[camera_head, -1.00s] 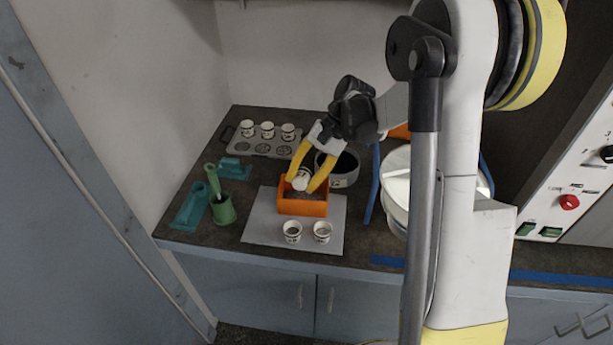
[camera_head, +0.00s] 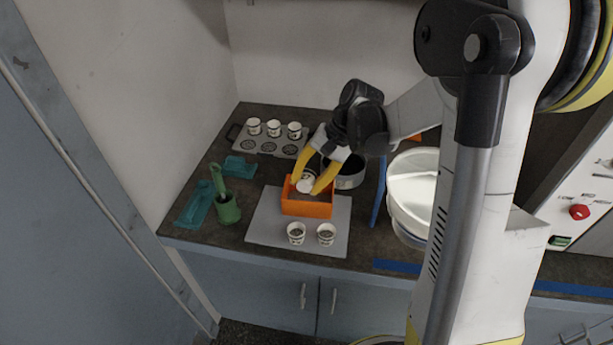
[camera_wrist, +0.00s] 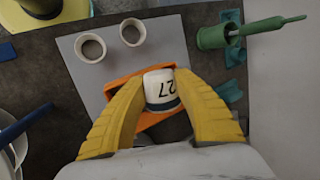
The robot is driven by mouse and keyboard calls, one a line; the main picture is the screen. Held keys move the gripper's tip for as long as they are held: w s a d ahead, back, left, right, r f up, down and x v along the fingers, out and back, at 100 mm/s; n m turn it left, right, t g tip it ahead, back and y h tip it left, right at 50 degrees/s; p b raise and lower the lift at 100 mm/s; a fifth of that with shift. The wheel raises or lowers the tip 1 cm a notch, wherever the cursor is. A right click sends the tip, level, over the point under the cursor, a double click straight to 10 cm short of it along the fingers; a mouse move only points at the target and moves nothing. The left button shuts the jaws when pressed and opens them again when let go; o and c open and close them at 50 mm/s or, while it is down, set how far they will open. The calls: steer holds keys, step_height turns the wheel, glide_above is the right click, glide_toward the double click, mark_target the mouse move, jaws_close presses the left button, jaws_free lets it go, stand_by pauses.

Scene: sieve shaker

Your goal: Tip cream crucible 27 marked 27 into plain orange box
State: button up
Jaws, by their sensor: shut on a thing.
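The crucible (camera_head: 306,185) is tilted well over and sits low at the opening of the plain orange box (camera_head: 307,209). The orange box (camera_wrist: 126,84) stands on a light grey mat (camera_head: 262,228). Dark grey contents show inside the box in the head view. The inside of the crucible is hidden from both views.
Two filled crucibles (camera_head: 296,233) (camera_head: 327,234) stand on the mat in front of the box. Behind are a rack (camera_head: 284,147) with several crucibles, and a metal pan (camera_head: 351,172). A green pot (camera_head: 228,210) with a green-handled tool stands left. A white bucket (camera_head: 413,190) stands right.

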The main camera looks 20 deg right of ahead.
steer(key=shift+s+t, duration=0.1)
steer(key=shift+t, duration=0.2)
steer(key=shift+f, duration=0.1)
steer(key=t+h, duration=0.1)
steer(key=t, duration=0.1)
steer(key=n+t+h, duration=0.1)
steer(key=shift+s+a+h, duration=0.25)
steer(key=shift+a+h, duration=0.05)
steer(key=shift+w+d+t, duration=0.15)
steer(key=shift+t, duration=0.15)
steer(key=shift+f+n+t+h+b, duration=0.1)
steer(key=shift+n+t+h+b, duration=0.3)
steer(key=shift+t+h+b, duration=0.45)
steer(key=shift+s+a+t+b, duration=0.2)
steer(key=shift+t+b, duration=0.2)
steer(key=shift+t, duration=0.25)
steer(key=shift+w+d+r+t+h, duration=0.15)
steer(key=shift+r+t+h, duration=0.15)
steer(key=shift+h, duration=0.05)
